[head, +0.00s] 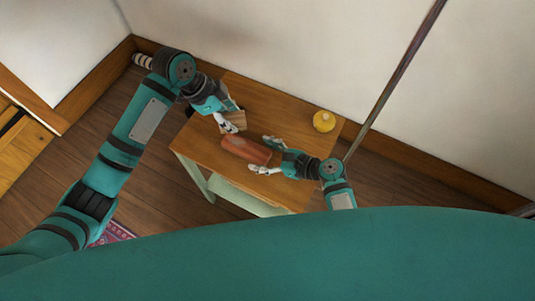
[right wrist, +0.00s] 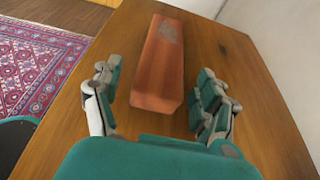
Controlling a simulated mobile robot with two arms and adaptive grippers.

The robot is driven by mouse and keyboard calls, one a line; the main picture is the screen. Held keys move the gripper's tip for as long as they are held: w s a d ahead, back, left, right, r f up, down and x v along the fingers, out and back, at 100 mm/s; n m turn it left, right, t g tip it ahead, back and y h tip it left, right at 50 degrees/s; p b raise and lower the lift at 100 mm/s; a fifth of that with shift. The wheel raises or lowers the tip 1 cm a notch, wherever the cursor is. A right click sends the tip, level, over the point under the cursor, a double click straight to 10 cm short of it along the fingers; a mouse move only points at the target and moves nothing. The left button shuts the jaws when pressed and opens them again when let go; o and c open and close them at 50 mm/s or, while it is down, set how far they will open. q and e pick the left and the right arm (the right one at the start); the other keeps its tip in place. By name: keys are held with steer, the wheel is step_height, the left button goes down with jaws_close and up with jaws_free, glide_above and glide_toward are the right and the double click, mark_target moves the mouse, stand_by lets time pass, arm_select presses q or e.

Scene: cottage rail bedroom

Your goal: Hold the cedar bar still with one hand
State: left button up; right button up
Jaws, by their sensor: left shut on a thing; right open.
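The cedar bar, a reddish-brown block (head: 240,148), lies flat on the wooden table (head: 200,146). In the right wrist view the bar (right wrist: 158,70) runs away from me, with a dull grey patch on top near its far end. My right gripper (head: 259,152) is open, with fingers on both sides of the bar's near end. In the right wrist view gaps show between the bar and the fingers (right wrist: 156,85). My left gripper (head: 230,126) is shut on a small tan block (head: 238,118), just behind the bar; its grip is partly hidden.
A round yellow object (head: 324,121) stands at the table's back right corner. A dark pole (head: 395,80) rises beyond the table on the right. A patterned rug (right wrist: 40,62) lies on the floor. The table's left end is clear.

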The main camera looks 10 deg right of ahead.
steer(key=c, duration=1.3)
